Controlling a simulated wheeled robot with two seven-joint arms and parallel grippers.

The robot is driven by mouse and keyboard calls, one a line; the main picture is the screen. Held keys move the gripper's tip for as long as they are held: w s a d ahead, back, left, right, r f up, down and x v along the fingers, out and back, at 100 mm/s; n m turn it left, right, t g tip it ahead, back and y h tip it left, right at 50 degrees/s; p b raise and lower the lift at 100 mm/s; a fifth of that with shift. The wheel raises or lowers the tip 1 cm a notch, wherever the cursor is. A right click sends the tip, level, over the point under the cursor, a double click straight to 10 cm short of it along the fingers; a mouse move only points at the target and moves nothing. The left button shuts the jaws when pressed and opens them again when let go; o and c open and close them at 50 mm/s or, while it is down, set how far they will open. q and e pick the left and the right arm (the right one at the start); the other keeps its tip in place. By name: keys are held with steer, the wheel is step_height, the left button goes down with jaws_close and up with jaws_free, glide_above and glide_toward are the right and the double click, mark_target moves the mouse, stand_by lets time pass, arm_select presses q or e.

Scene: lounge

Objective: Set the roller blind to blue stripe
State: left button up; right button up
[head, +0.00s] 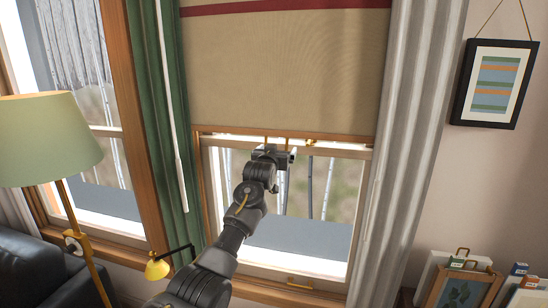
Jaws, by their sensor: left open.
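The roller blind (285,75) is tan and hangs over the upper part of the right window. A dark red stripe (290,7) crosses it near the top of the picture; I see no blue stripe on the visible cloth. Its wooden bottom bar (345,138) hangs a little above the window's middle rail. My left gripper (277,143) is open at the bottom bar, left of its centre. I cannot tell whether the fingers touch the bar. A small brass piece (311,142) shows just right of the gripper. My right gripper is out of view.
A green curtain (155,110) hangs left of the window and a grey curtain (415,120) right of it. A floor lamp (48,138) and dark sofa (30,265) stand at left. A small yellow lamp (157,268) is near my left arm. Framed pictures (460,288) stand at lower right.

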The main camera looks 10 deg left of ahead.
arm_select(q)
steer(key=s+b, duration=0.3)
steer(key=s, duration=0.7)
steer(key=shift+s+a+b, duration=0.15)
steer(key=shift+a+b, duration=0.05)
steer(key=shift+b, duration=0.2)
